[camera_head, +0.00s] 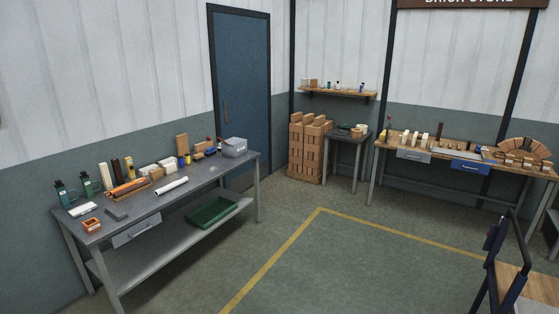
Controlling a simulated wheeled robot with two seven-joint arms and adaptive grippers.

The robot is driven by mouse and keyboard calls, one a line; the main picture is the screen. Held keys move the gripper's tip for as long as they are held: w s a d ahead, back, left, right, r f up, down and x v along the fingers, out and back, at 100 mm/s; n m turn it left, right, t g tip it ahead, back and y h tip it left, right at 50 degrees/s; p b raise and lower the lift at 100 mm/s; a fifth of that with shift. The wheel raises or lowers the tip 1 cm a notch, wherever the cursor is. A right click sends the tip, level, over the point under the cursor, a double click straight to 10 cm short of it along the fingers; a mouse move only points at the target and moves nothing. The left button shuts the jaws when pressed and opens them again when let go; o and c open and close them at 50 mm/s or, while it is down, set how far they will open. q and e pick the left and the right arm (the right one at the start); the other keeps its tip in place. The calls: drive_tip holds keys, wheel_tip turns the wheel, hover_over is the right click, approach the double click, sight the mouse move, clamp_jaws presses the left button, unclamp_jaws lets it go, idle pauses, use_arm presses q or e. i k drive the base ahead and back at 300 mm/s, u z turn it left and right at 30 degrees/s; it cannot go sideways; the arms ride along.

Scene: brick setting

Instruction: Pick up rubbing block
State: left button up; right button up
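A small dark grey block (117,213) lies flat near the front edge of the grey workbench (203,188) at the left. It could be the rubbing block, but it is too small to tell for sure. Several other blocks and bricks lie on the benches, and none is clearly marked as the rubbing block. Neither of my grippers is in view.
The left bench also holds green power tools (88,184), a white roll (171,187) and a grey box (234,147). A green tray (212,211) is on its lower shelf. A wooden bench (440,152) stands back right.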

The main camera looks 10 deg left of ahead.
sight(197, 157)
drive_tip(key=u, duration=0.1)
drive_tip(key=i, duration=1.75)
drive_tip(key=u, duration=0.65)
drive_tip(key=i, duration=2.35)
drive_tip(key=u, duration=1.25)
drive_tip(key=i, duration=1.35)
drive_tip(key=u, duration=0.4)
